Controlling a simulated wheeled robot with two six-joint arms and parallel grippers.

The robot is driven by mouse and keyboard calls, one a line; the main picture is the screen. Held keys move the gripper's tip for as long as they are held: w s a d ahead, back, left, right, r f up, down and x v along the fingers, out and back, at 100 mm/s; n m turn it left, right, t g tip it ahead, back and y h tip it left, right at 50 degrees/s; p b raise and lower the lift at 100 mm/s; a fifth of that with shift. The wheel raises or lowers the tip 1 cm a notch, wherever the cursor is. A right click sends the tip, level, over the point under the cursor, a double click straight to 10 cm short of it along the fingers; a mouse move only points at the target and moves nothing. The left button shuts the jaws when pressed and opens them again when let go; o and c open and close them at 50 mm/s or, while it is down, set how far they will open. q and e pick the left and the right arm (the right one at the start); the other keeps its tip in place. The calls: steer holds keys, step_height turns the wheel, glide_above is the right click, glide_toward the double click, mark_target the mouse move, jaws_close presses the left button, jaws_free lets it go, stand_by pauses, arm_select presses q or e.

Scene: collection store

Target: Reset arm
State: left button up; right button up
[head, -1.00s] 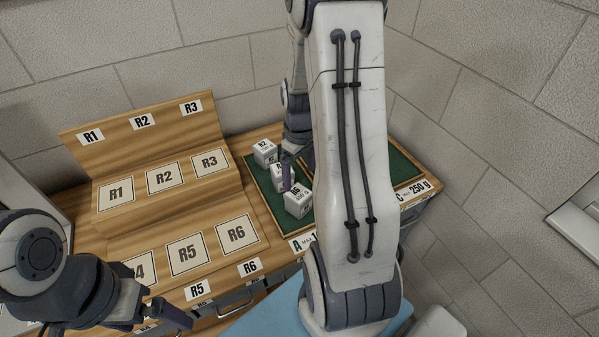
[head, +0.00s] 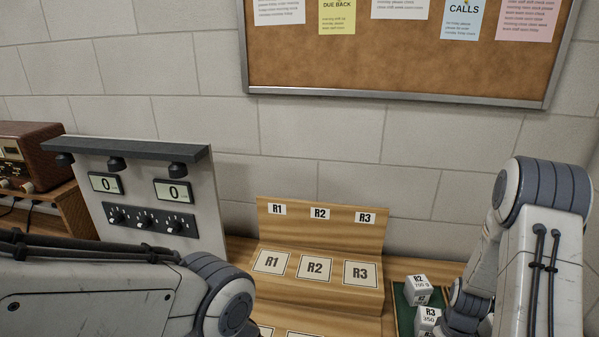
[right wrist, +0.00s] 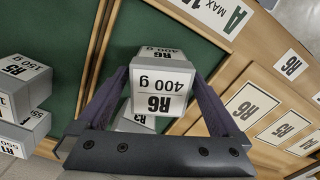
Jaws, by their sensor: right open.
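My right gripper (right wrist: 159,78) is open in the right wrist view. Its two dark purple fingers stand on either side of a pale block marked R6 400 g (right wrist: 158,85); I cannot tell whether they touch it. In the head view my right arm (head: 540,255) comes in at the right, by the green tray (head: 403,315), and its gripper is out of the picture. My left arm (head: 110,290) crosses the lower left; its gripper is not in view.
Other blocks sit nearby, such as R2 (head: 416,282) and R3 (head: 428,317). A wooden stepped rack (head: 330,245) has empty labelled places R1 to R3. A panel with two displays reading 0 (head: 150,190) stands left. A corkboard (head: 400,65) hangs behind.

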steer(key=shift+s+f, duration=0.1)
steer(key=shift+f, duration=0.6)
steer(key=shift+r+b, duration=0.45)
steer(key=shift+r, duration=1.2)
steer(key=shift+f, duration=0.1)
